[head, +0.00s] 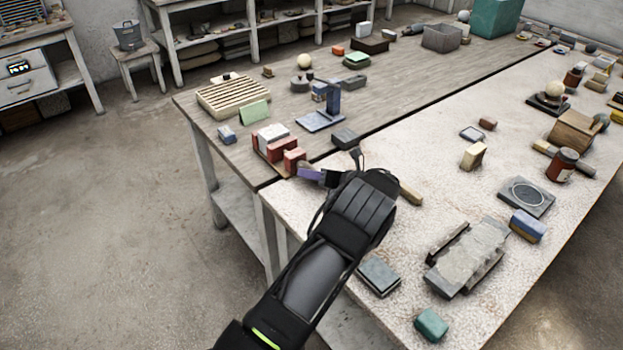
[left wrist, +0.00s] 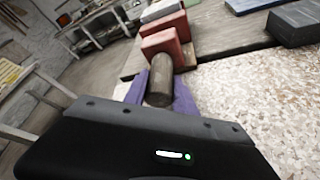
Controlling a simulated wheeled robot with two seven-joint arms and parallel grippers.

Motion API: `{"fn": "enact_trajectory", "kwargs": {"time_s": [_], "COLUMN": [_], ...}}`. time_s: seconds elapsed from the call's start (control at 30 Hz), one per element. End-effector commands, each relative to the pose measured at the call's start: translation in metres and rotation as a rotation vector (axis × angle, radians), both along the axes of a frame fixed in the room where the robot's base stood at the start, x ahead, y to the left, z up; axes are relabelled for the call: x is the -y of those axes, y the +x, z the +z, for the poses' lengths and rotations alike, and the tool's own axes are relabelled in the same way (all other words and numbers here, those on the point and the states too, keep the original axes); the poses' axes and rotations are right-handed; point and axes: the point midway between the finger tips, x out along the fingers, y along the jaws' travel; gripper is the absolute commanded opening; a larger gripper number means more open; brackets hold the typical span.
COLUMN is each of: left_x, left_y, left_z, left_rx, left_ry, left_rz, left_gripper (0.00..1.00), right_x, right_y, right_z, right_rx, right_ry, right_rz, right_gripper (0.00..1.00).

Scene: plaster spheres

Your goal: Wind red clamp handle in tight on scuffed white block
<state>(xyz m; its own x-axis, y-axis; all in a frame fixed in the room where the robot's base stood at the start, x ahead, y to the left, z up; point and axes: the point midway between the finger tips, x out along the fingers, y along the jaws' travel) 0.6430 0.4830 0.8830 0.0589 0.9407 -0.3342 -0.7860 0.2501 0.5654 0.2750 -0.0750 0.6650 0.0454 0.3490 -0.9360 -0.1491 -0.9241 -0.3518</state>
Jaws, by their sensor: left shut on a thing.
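The red clamp (head: 281,151) stands at the near corner of the wooden table, and its red blocks also show in the left wrist view (left wrist: 166,43). The scuffed white block (head: 271,132) sits between its red parts; only a bit of it shows at the top of the left wrist view (left wrist: 161,9). My left gripper (head: 304,171) reaches the clamp's near end. In the left wrist view its purple fingers (left wrist: 161,88) are shut on a dark brown cylindrical handle (left wrist: 160,75), in line with the red blocks. The handle's far end is hidden. My right gripper is not in view.
A slatted wooden rack (head: 233,97), a green card (head: 255,111) and a blue stand (head: 326,112) are near the clamp. A dark block (head: 345,138) lies to its right. The speckled table (head: 425,150) holds several scattered items, with bare room between them.

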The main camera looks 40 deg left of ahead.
Motion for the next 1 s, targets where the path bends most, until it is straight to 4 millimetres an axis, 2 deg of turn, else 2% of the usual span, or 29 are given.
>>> {"fn": "enact_trajectory", "kwargs": {"time_s": [0.1,0.4,1.0], "left_x": [0.000,0.000,0.000], "left_y": [0.000,0.000,0.000], "left_z": [-0.005,-0.003,0.000], "left_rx": [-0.094,-0.266,-0.318], "left_ry": [0.028,0.079,0.095], "left_rz": [0.001,-0.002,-0.003], "left_gripper": [0.00,0.00,0.00], "right_x": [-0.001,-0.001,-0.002], "right_y": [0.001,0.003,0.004], "right_z": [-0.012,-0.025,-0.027], "right_rx": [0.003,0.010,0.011], "right_ry": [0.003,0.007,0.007], "right_rz": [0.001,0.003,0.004], "right_gripper": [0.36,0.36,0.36]}}
